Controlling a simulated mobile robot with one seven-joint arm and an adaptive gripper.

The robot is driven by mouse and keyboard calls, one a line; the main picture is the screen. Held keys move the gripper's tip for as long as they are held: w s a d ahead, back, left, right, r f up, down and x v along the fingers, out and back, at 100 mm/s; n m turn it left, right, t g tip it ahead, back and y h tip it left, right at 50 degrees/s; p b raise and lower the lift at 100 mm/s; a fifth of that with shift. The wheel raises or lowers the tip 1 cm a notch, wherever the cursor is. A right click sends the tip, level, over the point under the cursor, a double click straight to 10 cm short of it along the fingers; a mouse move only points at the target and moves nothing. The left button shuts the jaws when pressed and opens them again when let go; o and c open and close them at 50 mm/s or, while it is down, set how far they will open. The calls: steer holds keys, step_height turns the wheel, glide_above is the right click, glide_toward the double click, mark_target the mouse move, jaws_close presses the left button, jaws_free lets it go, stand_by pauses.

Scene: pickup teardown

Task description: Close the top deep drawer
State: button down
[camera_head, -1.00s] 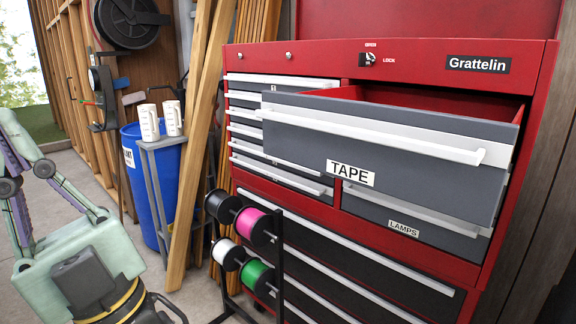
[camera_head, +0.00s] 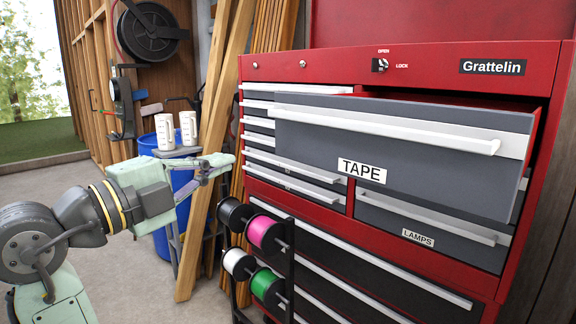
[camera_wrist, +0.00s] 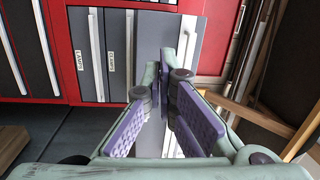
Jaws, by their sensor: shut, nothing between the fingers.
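The top deep drawer, labelled TAPE (camera_head: 440,165), stands pulled out of the red cabinet at the right of the head view. Its front is grey with a long white handle (camera_head: 385,128), and its open top shows behind the front. In the wrist view a grey drawer front (camera_wrist: 150,35) lies beyond the fingers, seen sideways. My gripper (camera_head: 230,160) is shut and empty, left of the TAPE drawer and apart from its front. In the wrist view my gripper (camera_wrist: 165,82) shows purple finger pads, with nothing held between them.
The LAMPS drawer (camera_head: 430,228) below sits further in. A rack of coloured spools (camera_head: 262,234) stands before the cabinet. The floor at left is clear.

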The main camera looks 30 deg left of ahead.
mark_target(300, 156)
steer(key=w+d+p, duration=0.1)
steer(key=w+d, duration=0.1)
steer(key=w, duration=0.1)
steer(key=w+d+m+g+p, duration=0.1)
steer(key=w+d+p, duration=0.1)
steer(key=w, duration=0.2)
steer(key=w+d+f+m+h+p, duration=0.1)
steer(key=w, duration=0.3)
steer(key=shift+d+f+p, duration=0.1)
steer(key=shift+d+p, duration=0.3)
steer(key=shift+w+d+f, duration=0.1)
steer(key=shift+w+d, duration=0.05)
steer(key=shift+w, duration=0.45)
steer(key=shift+w, duration=0.1)
steer(key=x, duration=2.1)
steer(key=f+x, duration=0.1)
steer(key=x, duration=0.9)
steer(key=shift+w+d+f, duration=0.1)
steer(key=shift+w+d, duration=0.1)
steer(key=shift+d, duration=0.2)
steer(key=shift+d+b, duration=0.1)
steer(key=shift+b, duration=0.25)
